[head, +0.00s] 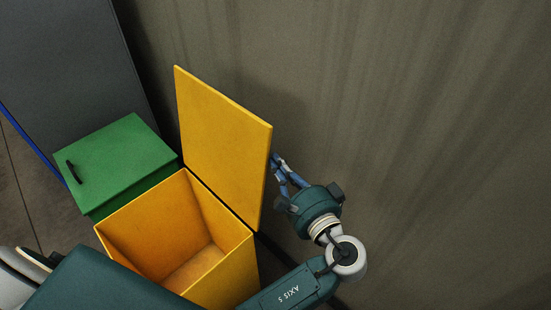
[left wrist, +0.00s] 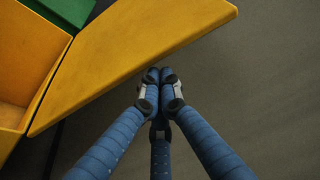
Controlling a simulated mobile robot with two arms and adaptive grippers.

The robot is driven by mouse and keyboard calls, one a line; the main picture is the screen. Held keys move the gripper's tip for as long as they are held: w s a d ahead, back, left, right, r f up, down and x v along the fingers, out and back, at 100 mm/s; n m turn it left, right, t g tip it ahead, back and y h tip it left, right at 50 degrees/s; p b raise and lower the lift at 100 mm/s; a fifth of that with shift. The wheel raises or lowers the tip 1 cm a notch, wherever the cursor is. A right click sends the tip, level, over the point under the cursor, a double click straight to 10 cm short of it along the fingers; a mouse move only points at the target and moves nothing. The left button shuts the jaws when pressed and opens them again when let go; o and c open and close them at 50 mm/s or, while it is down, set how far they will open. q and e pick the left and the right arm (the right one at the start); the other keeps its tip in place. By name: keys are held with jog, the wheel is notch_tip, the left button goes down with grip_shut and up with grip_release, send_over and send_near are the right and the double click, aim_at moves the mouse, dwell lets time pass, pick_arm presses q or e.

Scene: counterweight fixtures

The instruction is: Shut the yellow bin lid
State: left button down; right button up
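The yellow bin (head: 202,230) is open, and its inside looks empty. Its yellow lid (head: 222,140) stands raised, close to upright, at the bin's wall side. My left gripper (head: 276,162) is on the wall side of the lid, close beside its right edge. In the left wrist view the lid (left wrist: 130,55) crosses the upper left. There the fingertips of my left gripper (left wrist: 158,75) are together, with nothing seen between them, right by the lid's edge. I cannot tell if they touch it. My right gripper is not in view.
A green bin with its lid (head: 115,160) shut and a dark handle stands left of the yellow bin. A grey cabinet (head: 65,60) is behind it. A bare wall (head: 420,110) rises behind the lid and my left gripper.

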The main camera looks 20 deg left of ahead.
pick_arm(q)
jog(key=s+a+f+n+b, duration=0.1)
jog(key=s+a, duration=0.2)
jog(key=s, duration=0.4)
jog(key=s+a+f+n+b, duration=0.1)
jog(key=s+a+f, duration=0.1)
jog(key=s, duration=0.6)
jog(key=s+a+f+n+b, duration=0.1)
jog(key=s+a+f, duration=0.1)
jog(key=s+a, duration=0.2)
jog(key=shift+s+f+t+y, duration=0.3)
jog(key=shift+s+t, duration=0.1)
jog(key=shift+s, duration=1.5)
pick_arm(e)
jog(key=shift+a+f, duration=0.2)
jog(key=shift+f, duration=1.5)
pick_arm(q)
jog(key=shift+a, duration=0.1)
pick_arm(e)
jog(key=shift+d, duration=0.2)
